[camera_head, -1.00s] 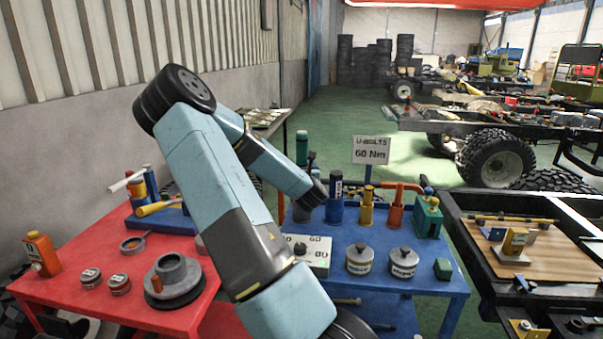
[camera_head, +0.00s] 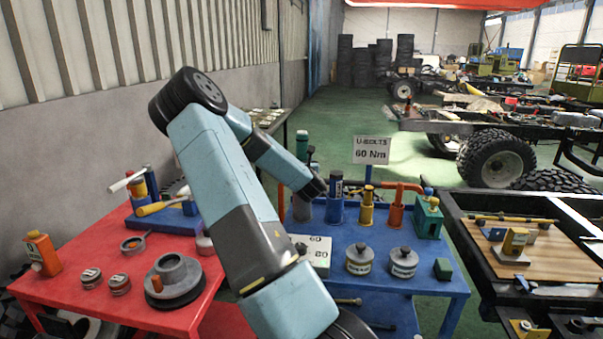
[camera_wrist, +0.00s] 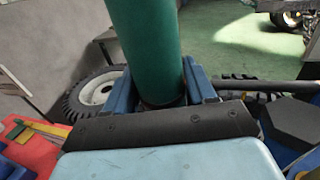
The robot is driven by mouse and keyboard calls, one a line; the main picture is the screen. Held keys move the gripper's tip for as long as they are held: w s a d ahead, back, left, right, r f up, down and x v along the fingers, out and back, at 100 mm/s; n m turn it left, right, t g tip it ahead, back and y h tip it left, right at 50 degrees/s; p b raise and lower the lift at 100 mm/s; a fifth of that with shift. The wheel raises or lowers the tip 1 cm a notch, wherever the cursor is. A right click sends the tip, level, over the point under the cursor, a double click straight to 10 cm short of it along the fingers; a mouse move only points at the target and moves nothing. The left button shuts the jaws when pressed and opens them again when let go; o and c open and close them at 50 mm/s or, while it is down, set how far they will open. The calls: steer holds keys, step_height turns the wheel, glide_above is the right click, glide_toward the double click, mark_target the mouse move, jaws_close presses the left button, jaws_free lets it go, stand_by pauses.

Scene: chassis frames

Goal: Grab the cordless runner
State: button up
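Several tools stand upright in a row on the blue table (camera_head: 425,285) in the head view. One has a green upper part (camera_head: 302,143) and stands behind my forearm. I cannot tell for sure which is the cordless runner. In the wrist view a green cylinder (camera_wrist: 146,45) fills the space between the two blue fingers of my gripper (camera_wrist: 160,82). The fingers stand apart, one on each side of it, very close. I cannot see whether they touch it.
Upright blue (camera_head: 335,207), yellow (camera_head: 367,210) and orange (camera_head: 396,215) tools and a green block-shaped tool (camera_head: 428,219) stand close by. Two lidded tins (camera_head: 359,260) sit in front. A "U-BOLTS 60 Nm" sign (camera_head: 371,150) stands behind. A red table (camera_head: 90,300) is at left.

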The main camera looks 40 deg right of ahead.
jaws_close()
stand_by(0.3)
steer(key=shift+r, duration=0.15)
